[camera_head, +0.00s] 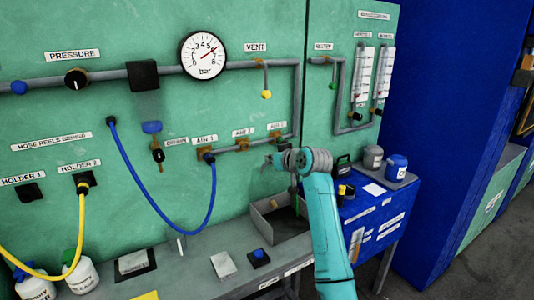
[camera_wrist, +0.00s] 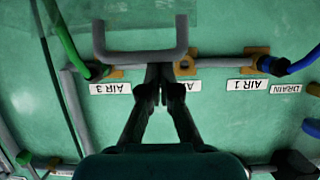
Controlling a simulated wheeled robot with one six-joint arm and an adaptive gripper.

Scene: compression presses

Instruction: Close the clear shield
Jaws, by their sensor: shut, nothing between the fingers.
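The clear shield (camera_wrist: 128,16) shows in the wrist view as a faint transparent sheet at the top. A grey U-shaped handle (camera_wrist: 140,55) hangs at its edge. My gripper (camera_wrist: 158,72) is shut and empty, its fingertips right beside the handle's bar; I cannot tell whether they touch it. In the head view my gripper (camera_head: 270,160) is near the green wall, below the air ports. The shield cannot be made out clearly there.
A blue hose (camera_head: 212,200) hangs from AIR 1. A green hose (camera_wrist: 66,35) runs to AIR 3. A grey open bin (camera_head: 262,212) stands on the bench below my gripper. A blue bottle (camera_head: 396,168) stands on the blue cabinet at right.

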